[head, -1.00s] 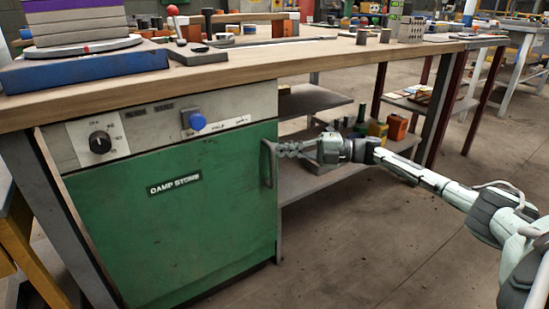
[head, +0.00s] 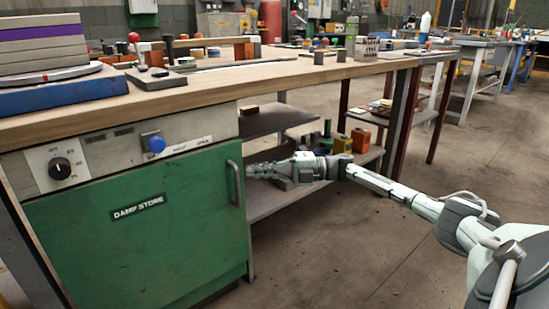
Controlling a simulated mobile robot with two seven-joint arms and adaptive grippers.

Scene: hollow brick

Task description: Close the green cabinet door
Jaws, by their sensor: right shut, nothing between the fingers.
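The green cabinet door (head: 135,245), labelled "DAMP STORE", stands under the workbench at the left. It looks flush with the cabinet front. Its upright handle (head: 235,183) is at the door's right edge. My right gripper (head: 250,171) is shut and empty, just right of the handle and pointing at it. A small gap seems to lie between fingertips and handle; contact is hard to tell. My left gripper is not in view.
A control panel with a black dial (head: 60,168) and a blue button (head: 156,144) sits above the door. The wooden benchtop (head: 220,85) overhangs it. Open shelves (head: 275,122) with bottles and boxes are behind my right arm. The floor (head: 400,270) in front is clear.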

